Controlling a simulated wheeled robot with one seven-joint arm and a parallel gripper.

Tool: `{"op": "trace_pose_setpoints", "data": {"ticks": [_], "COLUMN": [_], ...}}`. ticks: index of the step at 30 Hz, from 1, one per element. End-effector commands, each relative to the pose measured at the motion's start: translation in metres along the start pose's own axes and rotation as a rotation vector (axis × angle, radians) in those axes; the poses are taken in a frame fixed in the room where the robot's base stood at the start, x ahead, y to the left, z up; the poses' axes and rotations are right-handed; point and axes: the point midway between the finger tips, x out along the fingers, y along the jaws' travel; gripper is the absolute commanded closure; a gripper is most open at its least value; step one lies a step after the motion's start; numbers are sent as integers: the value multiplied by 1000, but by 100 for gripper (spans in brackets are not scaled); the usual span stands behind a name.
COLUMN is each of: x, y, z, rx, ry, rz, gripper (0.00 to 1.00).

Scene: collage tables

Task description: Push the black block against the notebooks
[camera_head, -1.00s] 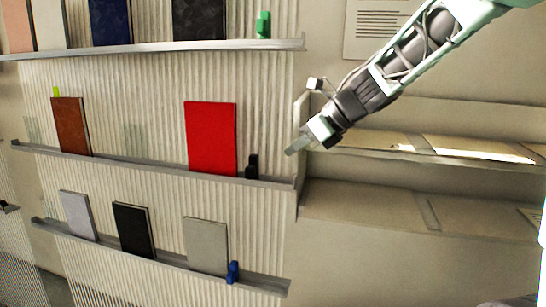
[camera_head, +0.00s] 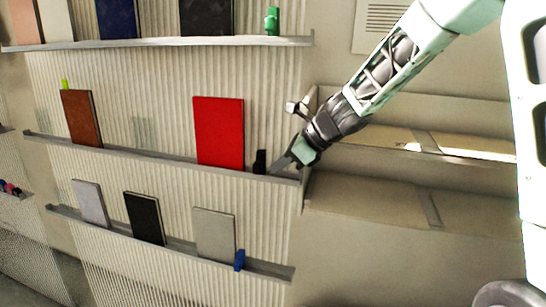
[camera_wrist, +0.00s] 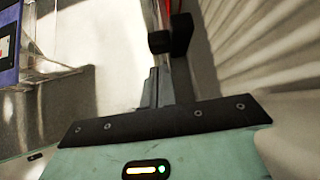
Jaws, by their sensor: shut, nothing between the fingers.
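The black block (camera_head: 260,161) stands on the middle ledge, a small gap to the right of the red notebook (camera_head: 219,133). A brown notebook (camera_head: 81,118) leans farther left on the same ledge. My gripper (camera_head: 281,163) is shut and empty, low over the ledge at the block's right side. Its tip is very close to the block; I cannot tell whether they touch. In the wrist view the block (camera_wrist: 172,36) is dark and lies just beyond the fingers (camera_wrist: 157,88), with a strip of red past it.
The middle ledge (camera_head: 150,154) ends just right of my gripper. The upper ledge holds more notebooks and a green block (camera_head: 271,20). The lower ledge holds several notebooks and a blue block (camera_head: 240,260). Beige shelves (camera_head: 370,190) stand at the right.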

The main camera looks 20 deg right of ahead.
Motion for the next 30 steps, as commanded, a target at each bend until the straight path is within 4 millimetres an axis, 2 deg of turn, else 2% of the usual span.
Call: {"op": "trace_pose_setpoints", "data": {"ticks": [4, 17, 24, 30], "x": [8, 13, 34, 39], "y": [0, 0, 0, 0], "z": [10, 13, 34, 40], "rx": [1, 1, -2, 0], "ry": [0, 0, 0, -2], "rz": [1, 0, 3, 1], "gripper": [100, 100, 100, 100]}}
